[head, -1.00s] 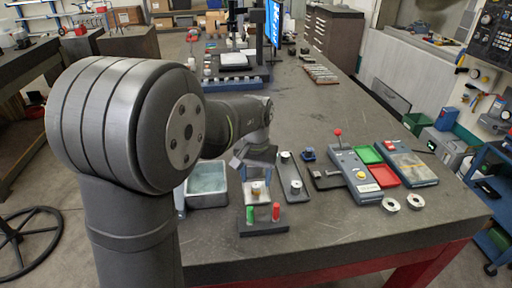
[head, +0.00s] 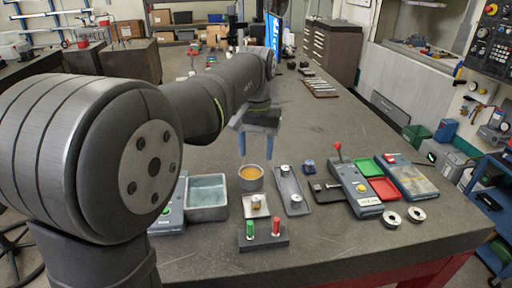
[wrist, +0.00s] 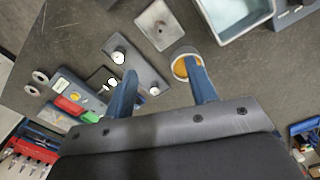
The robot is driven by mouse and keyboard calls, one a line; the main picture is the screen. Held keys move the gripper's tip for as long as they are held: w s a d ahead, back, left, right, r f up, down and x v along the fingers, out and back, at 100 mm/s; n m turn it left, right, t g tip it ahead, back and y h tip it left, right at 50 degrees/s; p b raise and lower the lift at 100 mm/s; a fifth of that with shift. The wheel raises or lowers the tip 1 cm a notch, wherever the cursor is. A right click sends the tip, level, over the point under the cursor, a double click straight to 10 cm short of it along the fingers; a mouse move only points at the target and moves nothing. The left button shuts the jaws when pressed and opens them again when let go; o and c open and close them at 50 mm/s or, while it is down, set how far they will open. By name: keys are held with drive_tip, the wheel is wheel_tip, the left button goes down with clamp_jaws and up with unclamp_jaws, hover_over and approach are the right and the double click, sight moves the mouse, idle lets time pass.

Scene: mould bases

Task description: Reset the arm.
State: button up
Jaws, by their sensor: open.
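My gripper (head: 256,157) is open and empty, with its two blue fingers pointing down, raised above the table. In the wrist view the fingers (wrist: 159,62) are spread apart with nothing between them. A round metal cup with orange contents (head: 250,178) stands on the table below the gripper; in the wrist view one finger partly covers the cup (wrist: 176,70). In front of it lies a light square plate with a small knob (head: 256,206). To its right is a long grey plate (head: 293,201) with two light knobs.
A basin of liquid (head: 207,194) stands at left. A block with green and red pegs (head: 263,239) is in front. At right are a red-knobbed lever box (head: 355,187), a green tray (head: 369,168), a red tray (head: 385,189) and two metal rings (head: 391,220).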

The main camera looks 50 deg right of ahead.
sight(256, 199)
idle(0.4)
wheel_tip(256, 199, down, 17)
drive_tip(key=shift+f, duration=0.2)
drive_tip(key=shift+r, duration=0.35)
idle(0.4)
